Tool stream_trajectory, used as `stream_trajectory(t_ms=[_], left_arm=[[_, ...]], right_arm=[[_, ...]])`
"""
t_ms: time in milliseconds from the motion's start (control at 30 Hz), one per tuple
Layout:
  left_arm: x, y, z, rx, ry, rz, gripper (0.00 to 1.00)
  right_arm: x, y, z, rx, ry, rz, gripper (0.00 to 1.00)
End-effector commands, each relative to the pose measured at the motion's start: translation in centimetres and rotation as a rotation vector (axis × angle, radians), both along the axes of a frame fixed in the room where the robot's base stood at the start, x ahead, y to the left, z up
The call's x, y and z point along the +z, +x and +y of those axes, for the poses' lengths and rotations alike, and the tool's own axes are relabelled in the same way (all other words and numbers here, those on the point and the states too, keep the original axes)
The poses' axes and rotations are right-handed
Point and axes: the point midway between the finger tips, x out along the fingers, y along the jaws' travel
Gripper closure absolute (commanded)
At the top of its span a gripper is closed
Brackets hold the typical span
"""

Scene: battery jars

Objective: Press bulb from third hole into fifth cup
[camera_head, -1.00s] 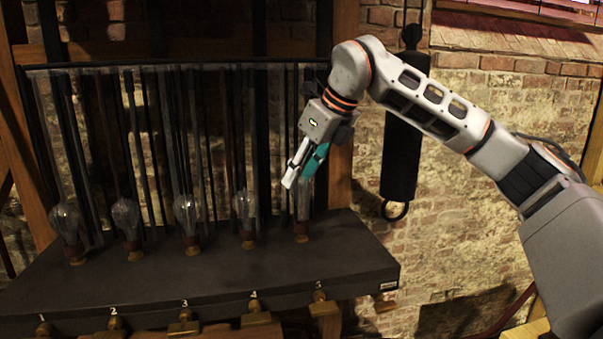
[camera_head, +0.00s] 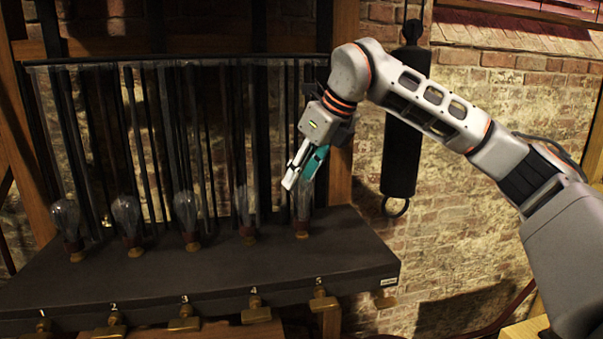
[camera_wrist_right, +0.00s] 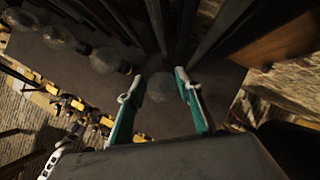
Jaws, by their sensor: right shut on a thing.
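My right gripper (camera_head: 302,175) is at the right end of the dark bench, shut on a clear glass bulb (camera_head: 303,205) at the fifth cup (camera_head: 301,234). In the right wrist view, the bulb's round glass (camera_wrist_right: 160,87) shows between the two teal-sided fingers. The bulb looks upright, in line with the cup; whether it is fully seated cannot be told. Another bulb (camera_head: 187,210) stands at position three. My left gripper is not in view.
The bench (camera_head: 240,270) carries a row of bulbs, with brass knobs and numbers along its front edge. Dark rods stand close behind. A black hanging cylinder (camera_head: 402,155) is right of the gripper, before a brick wall.

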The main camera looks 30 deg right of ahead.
Motion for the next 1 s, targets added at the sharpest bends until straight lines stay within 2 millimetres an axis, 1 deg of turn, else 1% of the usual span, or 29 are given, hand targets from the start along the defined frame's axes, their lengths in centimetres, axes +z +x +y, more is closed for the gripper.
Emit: stream_trajectory(t_ms=[400,700,1000], left_arm=[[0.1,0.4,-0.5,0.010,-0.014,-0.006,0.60],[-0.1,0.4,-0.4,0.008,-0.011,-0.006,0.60],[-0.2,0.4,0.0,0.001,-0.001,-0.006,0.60]], right_arm=[[-0.4,0.0,0.0,0.000,0.000,0.000,0.80],[-1.1,0.0,0.0,-0.001,0.000,0.000,0.80],[-1.1,0.0,0.0,-0.001,0.000,0.000,0.80]])
